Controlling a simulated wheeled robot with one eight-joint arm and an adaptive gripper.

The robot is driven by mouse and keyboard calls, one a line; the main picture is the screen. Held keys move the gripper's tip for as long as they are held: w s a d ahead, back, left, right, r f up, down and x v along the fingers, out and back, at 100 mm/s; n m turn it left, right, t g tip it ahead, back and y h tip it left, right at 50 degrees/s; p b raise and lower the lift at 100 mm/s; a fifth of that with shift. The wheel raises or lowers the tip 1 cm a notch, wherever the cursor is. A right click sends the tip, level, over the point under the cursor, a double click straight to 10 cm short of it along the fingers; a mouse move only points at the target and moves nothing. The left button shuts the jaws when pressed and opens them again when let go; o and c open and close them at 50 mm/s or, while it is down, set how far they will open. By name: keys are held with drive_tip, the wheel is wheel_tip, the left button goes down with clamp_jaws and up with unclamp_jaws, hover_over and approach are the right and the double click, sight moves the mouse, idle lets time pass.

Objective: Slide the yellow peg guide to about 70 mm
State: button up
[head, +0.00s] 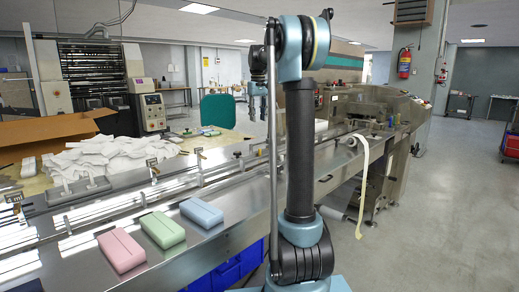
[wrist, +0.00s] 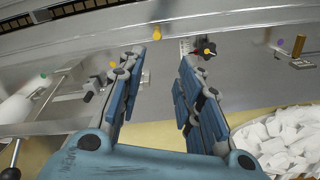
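In the wrist view, a small yellow peg (wrist: 157,34) with a round head stands on the metal surface, just beyond my gripper's fingertips. My gripper (wrist: 161,57) is open, its blue fingers wide apart with nothing between them. The peg appears apart from both fingers. To its right, an orange-topped knob (wrist: 209,50) sits on a dark and red fitting beside a small pale scale (wrist: 185,48); the scale's numbers are too small to read. In the head view, my gripper (head: 257,100) hangs down behind my arm column; the yellow peg is not clearly made out there.
A brass post (wrist: 298,46) stands at the right of the wrist view. White packets (wrist: 287,140) lie nearby. In the head view, pink (head: 121,250), green (head: 162,229) and blue (head: 202,212) blocks lie on the metal table, with guide rails behind. A cream strip (head: 368,180) hangs at right.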

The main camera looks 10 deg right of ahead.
drive_tip(key=f, duration=1.5)
drive_tip(key=shift+d+f, duration=0.25)
drive_tip(key=shift+d, duration=0.15)
clamp_jaws()
